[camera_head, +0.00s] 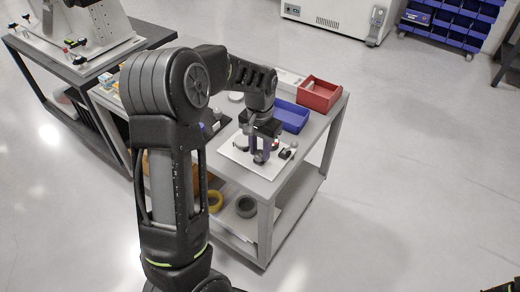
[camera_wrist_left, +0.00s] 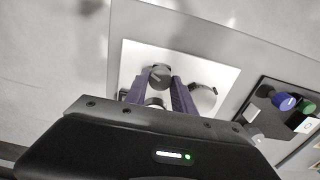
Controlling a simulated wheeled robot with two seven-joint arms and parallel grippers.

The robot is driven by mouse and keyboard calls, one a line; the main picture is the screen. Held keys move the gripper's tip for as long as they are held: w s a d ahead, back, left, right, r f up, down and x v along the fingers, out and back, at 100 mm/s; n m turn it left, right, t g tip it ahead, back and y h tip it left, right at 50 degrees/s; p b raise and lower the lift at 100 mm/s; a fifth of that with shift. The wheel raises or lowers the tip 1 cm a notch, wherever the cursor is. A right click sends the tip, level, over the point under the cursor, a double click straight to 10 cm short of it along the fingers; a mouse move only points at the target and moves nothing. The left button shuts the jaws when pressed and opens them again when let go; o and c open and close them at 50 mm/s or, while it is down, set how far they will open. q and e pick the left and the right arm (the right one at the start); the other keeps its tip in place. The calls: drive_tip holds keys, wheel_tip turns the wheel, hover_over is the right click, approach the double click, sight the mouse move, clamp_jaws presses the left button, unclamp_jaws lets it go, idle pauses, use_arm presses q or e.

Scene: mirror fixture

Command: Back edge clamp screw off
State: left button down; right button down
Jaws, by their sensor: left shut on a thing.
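My left gripper (camera_head: 261,150) reaches down over a white plate (camera_head: 236,157) on the cart top. In the left wrist view the gripper (camera_wrist_left: 160,84) has its two purple fingers closed around a dark round-headed part (camera_wrist_left: 159,72), which looks like a screw knob. It is over the white plate (camera_wrist_left: 135,54); I cannot tell whether it touches it. A round, shiny disc (camera_wrist_left: 205,97) lies beside the right finger. A fixture (camera_head: 92,28) with small coloured knobs stands on the dark bench at upper left.
The cart top also holds a red bin (camera_head: 319,95) and a blue bin (camera_head: 291,117). A dark tray (camera_wrist_left: 262,100) with blue and green knobs lies right of the plate in the wrist view. Yellow (camera_head: 215,201) and grey (camera_head: 246,206) rings are on the lower shelf.

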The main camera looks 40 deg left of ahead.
sight(260, 153)
use_arm(q)
drive_tip(key=c, duration=1.1)
unclamp_jaws()
drive_tip(key=shift+o, duration=0.2)
drive_tip(key=shift+r, duration=0.1)
wheel_tip(260, 153, up, 8)
drive_tip(key=shift+f+b, duration=0.2)
drive_tip(key=shift+b, duration=0.1)
